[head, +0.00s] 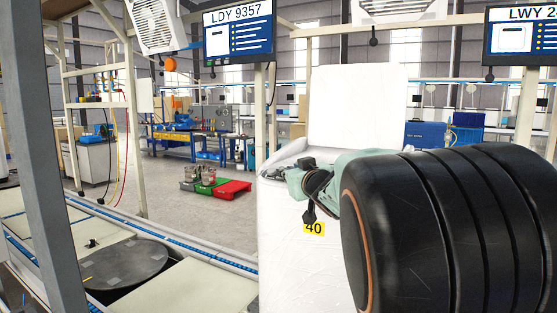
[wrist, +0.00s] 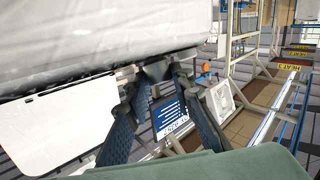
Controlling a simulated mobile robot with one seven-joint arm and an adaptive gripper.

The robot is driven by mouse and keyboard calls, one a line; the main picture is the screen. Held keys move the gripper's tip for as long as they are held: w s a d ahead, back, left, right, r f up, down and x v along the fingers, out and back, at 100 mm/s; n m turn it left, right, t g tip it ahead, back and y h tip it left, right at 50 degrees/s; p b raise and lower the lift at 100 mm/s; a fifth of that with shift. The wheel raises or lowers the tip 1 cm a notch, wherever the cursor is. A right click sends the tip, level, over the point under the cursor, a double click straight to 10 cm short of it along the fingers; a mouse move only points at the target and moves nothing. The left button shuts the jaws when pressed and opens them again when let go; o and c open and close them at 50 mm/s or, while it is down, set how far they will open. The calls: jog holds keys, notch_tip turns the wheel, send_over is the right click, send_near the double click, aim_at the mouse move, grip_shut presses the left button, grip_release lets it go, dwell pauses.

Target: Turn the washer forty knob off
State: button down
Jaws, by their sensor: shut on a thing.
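Washer forty (head: 285,245) is a white machine with its pale lid raised, in the middle of the head view. A yellow label reading 40 (head: 314,229) is on its front. My gripper (head: 308,188) is at the washer's front, just above the label. In the wrist view its two dark blue fingers close on a small dark knob (wrist: 157,70) at the washer's edge. The gripper covers much of the knob, so its setting cannot be read. The washer's white body (wrist: 100,45) fills the top left of the wrist view.
My large black arm link hides the lower right of the head view. A screen reading LDY 9357 (head: 238,32) hangs at the top. A conveyor rail (head: 160,232) and a round dark lid (head: 125,264) lie at the left. Red and green bins (head: 232,189) sit on open floor behind.

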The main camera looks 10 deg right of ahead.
jog(key=shift+d+r+n+g+y+p, duration=0.15)
jog(key=shift+n+y+p, duration=0.3)
jog(key=shift+p, duration=0.7)
jog(key=shift+r+n+g+y+p, duration=0.15)
jog(key=shift+n+y+p, duration=0.25)
jog(key=shift+p, duration=0.7)
jog(key=shift+n+y+p, duration=0.25)
jog(key=shift+p, duration=0.25)
jog(key=shift+w+d+f+n+g+y+p, duration=0.15)
jog(key=shift+n+g+y+p, duration=0.5)
jog(key=shift+y+p, duration=0.35)
jog(key=n+g+y+p, duration=0.1)
jog(key=n+y, duration=0.1)
jog(key=shift+d+n+g, duration=0.1)
jog(key=shift+n+g, duration=0.25)
jog(key=shift+n+g+y, duration=0.7)
jog(key=shift+n+g, duration=0.1)
jog(key=shift+g, duration=0.1)
jog(key=c, duration=1.7)
grip_release()
jog(key=shift+o, duration=0.2)
